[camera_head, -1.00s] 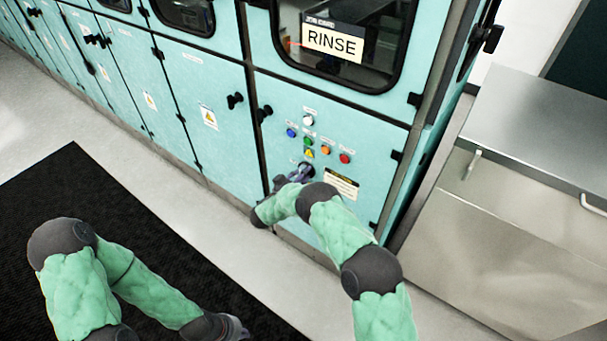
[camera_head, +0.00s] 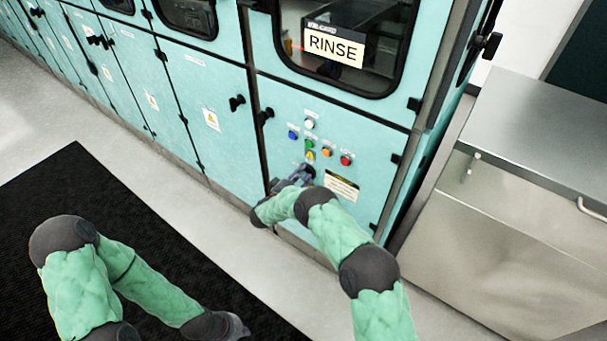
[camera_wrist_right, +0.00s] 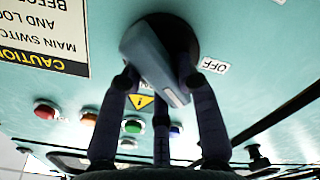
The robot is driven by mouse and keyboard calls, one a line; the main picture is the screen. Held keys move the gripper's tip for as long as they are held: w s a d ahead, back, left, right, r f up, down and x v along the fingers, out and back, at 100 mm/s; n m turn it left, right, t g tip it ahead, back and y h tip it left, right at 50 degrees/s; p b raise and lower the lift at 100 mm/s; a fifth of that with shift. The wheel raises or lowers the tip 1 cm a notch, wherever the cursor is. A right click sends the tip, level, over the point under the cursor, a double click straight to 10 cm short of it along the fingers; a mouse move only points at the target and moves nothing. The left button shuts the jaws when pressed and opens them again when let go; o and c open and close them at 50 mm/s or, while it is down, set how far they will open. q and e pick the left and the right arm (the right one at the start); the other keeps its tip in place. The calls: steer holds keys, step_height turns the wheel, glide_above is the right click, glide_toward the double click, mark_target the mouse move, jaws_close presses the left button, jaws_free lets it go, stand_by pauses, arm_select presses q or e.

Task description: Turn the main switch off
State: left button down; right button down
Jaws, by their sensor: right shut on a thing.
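The main switch (camera_wrist_right: 150,60) is a dark round rotary knob with a grey-blue bar handle. In the upside-down right wrist view the handle lies slanted, and an "OFF" label (camera_wrist_right: 215,66) is beside the knob's right edge. In the head view the switch (camera_head: 307,170) is partly covered by my right gripper (camera_head: 294,180). In the wrist view the fingers of my right gripper (camera_wrist_right: 165,95) reach around the handle and are shut on it. My left gripper (camera_head: 238,328) hangs low over the floor mat, away from the panel; its fingers are too unclear to judge.
Several coloured buttons (camera_head: 327,150) and a yellow warning triangle (camera_head: 311,155) sit near the switch. A caution label (camera_head: 342,186) is beside it. Door latches (camera_head: 237,102) stick out to the left. A steel cabinet (camera_head: 530,140) stands to the right.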

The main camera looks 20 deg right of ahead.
steer(key=n, duration=0.3)
steer(key=shift+w+a+f+n, duration=0.1)
steer(key=shift+w+n, duration=0.05)
steer(key=shift+n, duration=0.25)
steer(key=n, duration=0.4)
steer(key=shift+w+a+f+p, duration=0.1)
steer(key=shift+f+p, duration=0.05)
steer(key=shift+p, duration=0.15)
steer(key=shift+n, duration=0.3)
steer(key=c, duration=0.9)
jaws_free()
steer(key=v, duration=1.2)
